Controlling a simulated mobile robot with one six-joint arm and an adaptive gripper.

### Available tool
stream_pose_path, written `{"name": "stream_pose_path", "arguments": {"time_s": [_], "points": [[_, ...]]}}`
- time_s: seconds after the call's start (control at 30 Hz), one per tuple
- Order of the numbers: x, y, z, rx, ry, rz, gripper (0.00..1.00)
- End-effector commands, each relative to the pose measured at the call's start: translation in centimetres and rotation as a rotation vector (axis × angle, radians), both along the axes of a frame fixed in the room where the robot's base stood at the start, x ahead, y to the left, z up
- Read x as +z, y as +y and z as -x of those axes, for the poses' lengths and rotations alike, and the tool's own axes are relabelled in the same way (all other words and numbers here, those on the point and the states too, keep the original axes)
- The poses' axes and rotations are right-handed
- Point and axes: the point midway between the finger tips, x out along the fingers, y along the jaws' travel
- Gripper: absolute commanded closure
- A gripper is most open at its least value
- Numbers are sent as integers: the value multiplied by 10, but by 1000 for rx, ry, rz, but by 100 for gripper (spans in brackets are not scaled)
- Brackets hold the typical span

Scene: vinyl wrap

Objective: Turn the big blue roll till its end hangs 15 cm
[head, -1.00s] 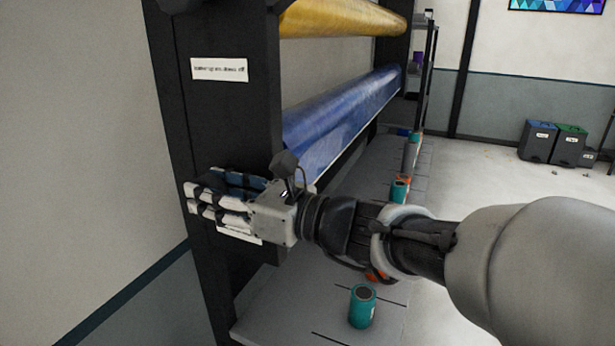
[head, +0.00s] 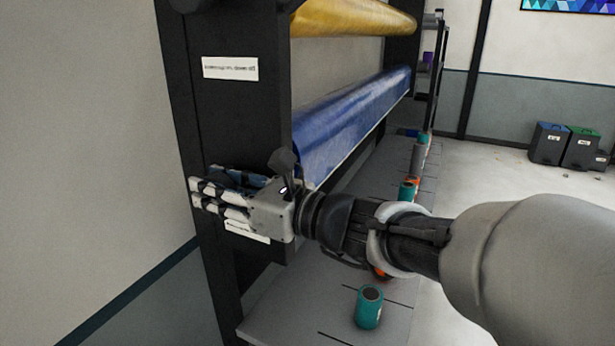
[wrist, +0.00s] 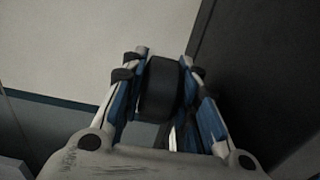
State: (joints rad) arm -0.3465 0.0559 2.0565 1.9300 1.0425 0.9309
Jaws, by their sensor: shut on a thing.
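The big blue roll (head: 350,118) lies across the black rack (head: 235,120), below a yellow roll. A strip of its blue film hangs down at the front, with a pale lower edge. My gripper (head: 205,192) is at the near end of the rack, beside its black side post. In the wrist view its two fingers (wrist: 165,75) are closed around a dark round knob (wrist: 161,90). In the head view the knob is hidden by the gripper.
A yellow roll (head: 355,17) is above. A grey shelf (head: 290,308) below holds a teal can (head: 369,306) and several others along its length. Bins (head: 549,143) stand far right on open floor.

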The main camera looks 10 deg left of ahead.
Motion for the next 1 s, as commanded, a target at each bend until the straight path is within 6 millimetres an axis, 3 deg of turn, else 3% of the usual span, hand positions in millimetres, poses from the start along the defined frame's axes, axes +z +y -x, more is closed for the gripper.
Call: {"name": "stream_pose_path", "arguments": {"time_s": [0.37,1.0], "points": [[5,1,0,2,19,63,96],[9,3,0,4,130,444,96]]}}
